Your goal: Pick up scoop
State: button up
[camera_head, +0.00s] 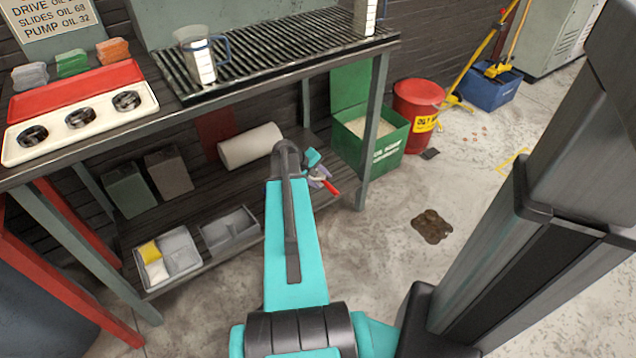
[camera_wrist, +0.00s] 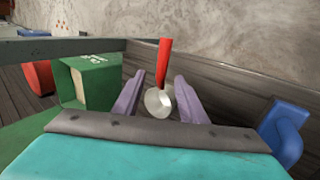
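The scoop has a red handle (camera_head: 330,187) and a pale metal bowl. In the wrist view the scoop (camera_wrist: 163,65) shows between the two purple fingers of my gripper (camera_wrist: 160,88), its handle pointing away past the fingertips. The fingers are spread, with a gap visible on each side of the bowl. In the head view my gripper (camera_head: 318,174) is at the right end of the bench's lower shelf, beside the scoop; my arm hides part of that area. I cannot tell how far the fingers are above the scoop.
A green bin (camera_head: 372,138) stands right of the lower shelf (camera_head: 205,208), with a red drum (camera_head: 418,110) beyond it. The bench top (camera_head: 270,50) overhangs the shelf, and a leg (camera_head: 374,125) stands close by. A pale roll (camera_head: 250,146) lies left of my gripper.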

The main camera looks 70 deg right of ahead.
aim_at(327, 185)
jog(key=shift+s+d+f, duration=0.25)
jog(key=shift+d+f, duration=0.1)
jog(key=shift+f, duration=0.2)
jog(key=shift+f, duration=0.1)
jog(key=shift+a+b+x, duration=0.2)
jog(key=shift+b+x, duration=1.15)
jog(key=shift+x, duration=1.2)
jog(key=shift+c, duration=0.4)
grip_shut()
